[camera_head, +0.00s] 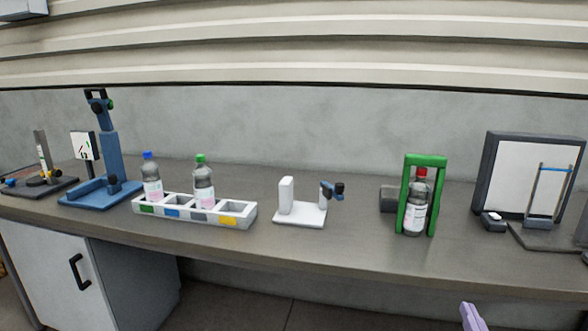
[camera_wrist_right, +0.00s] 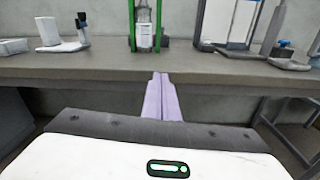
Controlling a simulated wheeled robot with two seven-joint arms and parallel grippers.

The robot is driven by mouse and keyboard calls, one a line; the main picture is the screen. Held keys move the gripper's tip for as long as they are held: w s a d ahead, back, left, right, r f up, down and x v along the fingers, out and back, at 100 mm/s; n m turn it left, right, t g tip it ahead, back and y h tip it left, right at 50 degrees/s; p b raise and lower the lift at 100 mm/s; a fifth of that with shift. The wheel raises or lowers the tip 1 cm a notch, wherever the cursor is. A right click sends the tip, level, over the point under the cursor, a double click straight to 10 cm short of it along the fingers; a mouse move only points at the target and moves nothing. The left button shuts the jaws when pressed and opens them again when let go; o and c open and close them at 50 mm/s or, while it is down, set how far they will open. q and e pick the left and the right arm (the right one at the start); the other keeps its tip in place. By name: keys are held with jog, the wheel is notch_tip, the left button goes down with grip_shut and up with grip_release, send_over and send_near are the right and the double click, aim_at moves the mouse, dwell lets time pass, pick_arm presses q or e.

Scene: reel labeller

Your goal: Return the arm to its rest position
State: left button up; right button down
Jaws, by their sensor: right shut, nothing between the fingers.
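My right gripper (camera_head: 472,316) shows only as a lilac fingertip at the bottom edge of the head view, in front of the bench and below its top. In the right wrist view the lilac fingers of my right gripper (camera_wrist_right: 161,76) lie together, shut with nothing between them. They point toward the bench's front edge, apart from the bottle and frame beyond. My left gripper is in neither view.
The grey bench (camera_head: 330,246) holds a green frame (camera_head: 407,190) around a red-capped bottle (camera_head: 417,212), a white stand (camera_head: 300,212), a rack (camera_head: 150,208) with two bottles, and a blue stand (camera_head: 110,150). A white panel (camera_head: 515,175) stands right. Space before the bench is clear.

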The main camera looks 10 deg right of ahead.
jog(key=s+a+f+m+g+y, duration=0.2)
jog(key=s+a+f+m+g, duration=0.15)
jog(key=a+f+m, duration=0.5)
jog(key=s+a+f+m+g+y, duration=0.25)
jog(key=s+f+m, duration=0.25)
jog(key=f, duration=0.6)
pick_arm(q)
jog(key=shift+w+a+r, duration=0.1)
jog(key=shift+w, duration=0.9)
pick_arm(e)
jog(key=s+a+f+m+g+y, duration=0.1)
jog(key=s+a+f+m+y, duration=0.3)
jog(key=s+a+m, duration=0.7)
jog(key=a+f+m, duration=0.2)
jog(key=a+m, duration=0.1)
jog(key=m, duration=0.1)
jog(key=shift+f+g, duration=0.3)
jog(key=shift+g, duration=0.1)
jog(key=shift+a, duration=0.1)
